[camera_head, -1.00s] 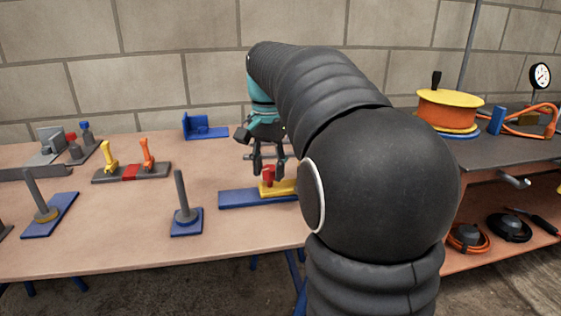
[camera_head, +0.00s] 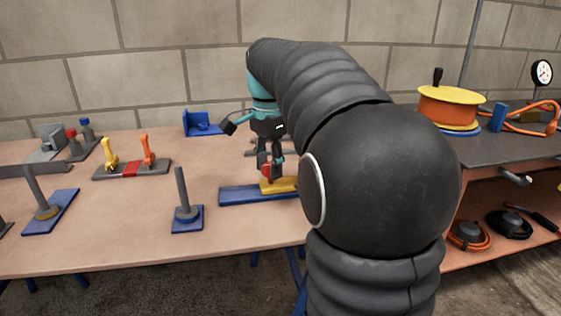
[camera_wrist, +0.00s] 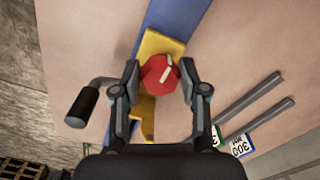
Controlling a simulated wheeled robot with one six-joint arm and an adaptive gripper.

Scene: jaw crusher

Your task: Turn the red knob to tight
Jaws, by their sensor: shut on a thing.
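The red knob (camera_wrist: 158,75) sits on a yellow block (camera_wrist: 160,43) on a blue base plate (camera_wrist: 180,25). It has a pale line across its top, slanting in the wrist view. My gripper (camera_wrist: 159,72) points down at the knob, one finger on each side, and is shut on it. In the head view my gripper (camera_head: 269,172) is over the yellow block (camera_head: 278,186) and blue base (camera_head: 240,195). The knob (camera_head: 267,171) is partly hidden there by the fingers. I see no readable tight mark.
A black-handled crank (camera_wrist: 82,106) and two grey rods (camera_wrist: 250,100) lie near my gripper in the wrist view. An upright peg on a blue plate (camera_head: 186,222) stands left of the base. Yellow and orange levers (camera_head: 128,158) stand farther left. A blue bracket (camera_head: 203,124) is behind.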

